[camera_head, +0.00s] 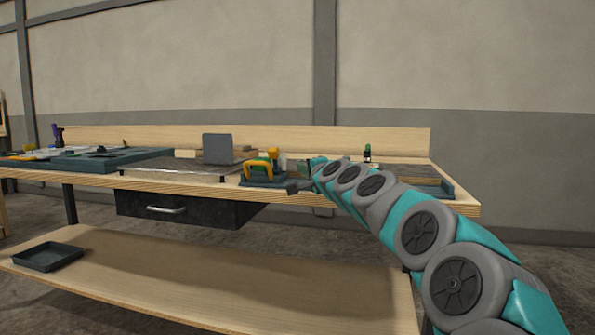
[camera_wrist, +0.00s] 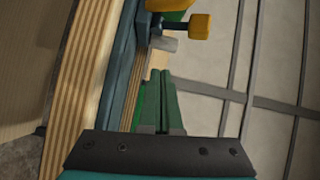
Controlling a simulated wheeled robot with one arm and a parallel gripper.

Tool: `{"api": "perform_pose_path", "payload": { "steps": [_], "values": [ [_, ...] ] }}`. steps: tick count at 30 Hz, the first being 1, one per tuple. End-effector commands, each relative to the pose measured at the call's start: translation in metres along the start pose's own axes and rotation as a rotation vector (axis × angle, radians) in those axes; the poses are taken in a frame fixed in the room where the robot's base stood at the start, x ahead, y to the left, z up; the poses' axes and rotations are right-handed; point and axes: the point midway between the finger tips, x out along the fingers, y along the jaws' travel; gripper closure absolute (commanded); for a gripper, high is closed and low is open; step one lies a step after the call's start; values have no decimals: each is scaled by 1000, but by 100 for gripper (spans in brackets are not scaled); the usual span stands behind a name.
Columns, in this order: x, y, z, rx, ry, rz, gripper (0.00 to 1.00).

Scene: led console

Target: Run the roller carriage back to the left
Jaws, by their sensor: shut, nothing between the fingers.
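A yellow-handled device with green parts (camera_head: 262,168), which looks like the roller carriage, stands on a dark base at the front of the workbench in the head view. In the wrist view, a yellow knob (camera_wrist: 200,26) and a short grey cylinder (camera_wrist: 163,44) sit beside a blue-grey edge, at the top. My gripper (camera_wrist: 160,78) is shut and empty, its green fingers together, just below the knob and cylinder in that picture. In the head view my arm reaches in from the right and ends just right of the yellow device. Contact cannot be made out.
The wooden workbench (camera_head: 420,203) has a drawer (camera_head: 165,209) beneath and a lower shelf (camera_head: 230,275). A grey upright panel (camera_head: 221,148) stands left of the yellow device. A blue-grey tray (camera_head: 436,186) lies at the right end. A small bottle (camera_head: 367,153) stands behind my arm.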

Motion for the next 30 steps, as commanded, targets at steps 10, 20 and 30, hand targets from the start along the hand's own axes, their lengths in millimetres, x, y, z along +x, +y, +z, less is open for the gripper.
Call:
{"api": "perform_pose_path", "payload": {
  "steps": [10, 20, 30],
  "values": [
    [-43, 2, 0, 0, 0, 2, 100],
    [-65, 3, 10, -29, -26, 16, 100],
    [-174, 105, 131, -441, -411, 323, 100]
  ]
}}
